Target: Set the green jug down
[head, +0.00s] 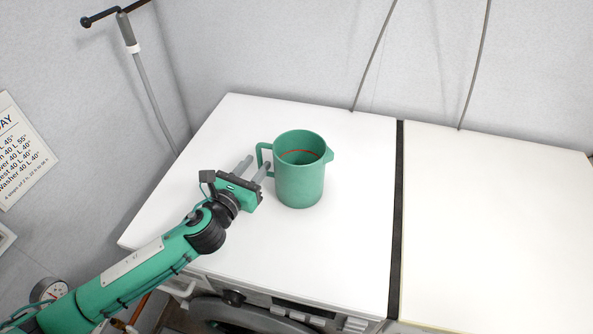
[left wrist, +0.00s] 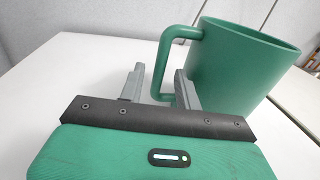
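The green jug (head: 300,182) appears to stand upright on the white top (head: 350,240) of the left machine. A red line shows inside it, and its handle points left toward my left gripper (head: 257,163). In the left wrist view the jug (left wrist: 237,68) is at the upper right, its base hidden. My left gripper (left wrist: 160,72) is open there, its two grey fingers apart. The upright bar of the handle shows between them, with a visible gap to the left finger. I cannot tell whether the right finger touches the handle. My right gripper is not in view.
A dark gap (head: 398,200) separates this top from a second white top (head: 495,230) on the right. Both tops are otherwise clear. Walls stand behind and to the left, with a hose (head: 152,100) and a printed sign (head: 20,152) on the left.

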